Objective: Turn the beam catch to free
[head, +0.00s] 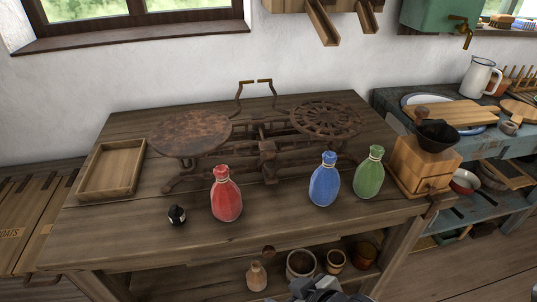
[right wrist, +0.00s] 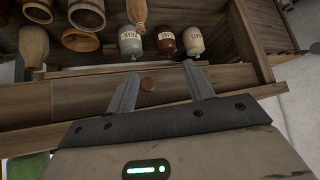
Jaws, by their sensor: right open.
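A rusty balance scale stands on the wooden table in the head view, its beam frame (head: 268,152) between a solid left pan (head: 192,134) and an openwork right pan (head: 325,119). Two thin brass-tipped pointers (head: 255,84) rise behind it. I cannot tell which small part of the scale is the beam catch. My right gripper (right wrist: 160,69) is open and empty in the right wrist view, facing the table's front edge. A round brown knob (right wrist: 147,84) shows between its fingers. The top of my right arm shows at the bottom of the head view. My left gripper is not in view.
Red (head: 226,197), blue (head: 324,182) and green (head: 369,175) bottles and a small black weight (head: 177,215) stand before the scale. A wooden tray (head: 112,170) is left, a coffee grinder (head: 424,160) right. Jars (head: 300,264) fill the shelf below.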

